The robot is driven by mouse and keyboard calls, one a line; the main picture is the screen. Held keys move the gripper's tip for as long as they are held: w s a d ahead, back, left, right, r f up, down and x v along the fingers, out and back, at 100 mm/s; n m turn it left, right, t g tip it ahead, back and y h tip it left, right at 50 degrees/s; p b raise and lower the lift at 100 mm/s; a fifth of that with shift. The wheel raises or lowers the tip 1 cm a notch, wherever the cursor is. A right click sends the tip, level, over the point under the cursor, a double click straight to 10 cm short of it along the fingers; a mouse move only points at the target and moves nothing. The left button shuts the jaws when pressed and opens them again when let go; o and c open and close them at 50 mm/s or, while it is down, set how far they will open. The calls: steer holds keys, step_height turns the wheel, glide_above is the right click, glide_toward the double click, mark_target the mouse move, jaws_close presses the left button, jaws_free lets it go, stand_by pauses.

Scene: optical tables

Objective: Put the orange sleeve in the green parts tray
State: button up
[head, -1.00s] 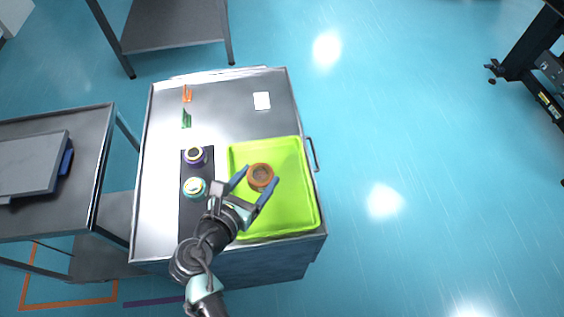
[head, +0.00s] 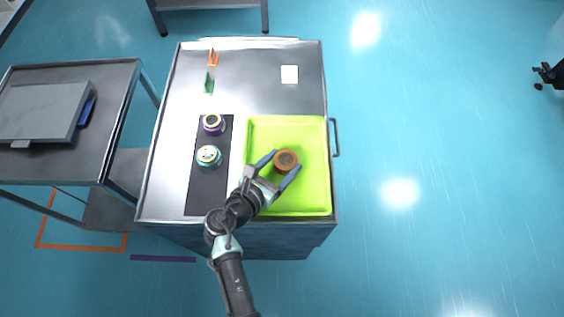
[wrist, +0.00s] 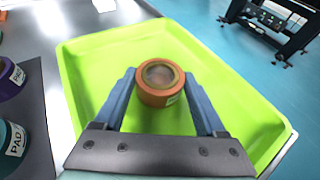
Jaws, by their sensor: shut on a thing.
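The orange sleeve (head: 286,159) is a short ring with a dark hollow centre and a pale label on its side; it also shows in the wrist view (wrist: 152,97). My gripper (head: 284,168) is shut on it, with one blue finger on each side. The green parts tray (head: 318,203) lies on the right part of the metal cart top, and it fills much of the wrist view (wrist: 85,75). The sleeve is over the tray's inside, upright. I cannot tell whether it touches the tray floor.
A purple sleeve (head: 213,124) and a teal one (head: 208,157) stand on a dark mat (head: 207,194) left of the tray. An orange bracket (head: 213,58), a green bracket (head: 208,84) and a white card (head: 289,74) are farther back. Another table (head: 110,130) stands at left.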

steer(key=shift+f, duration=0.15)
steer(key=o, duration=1.5)
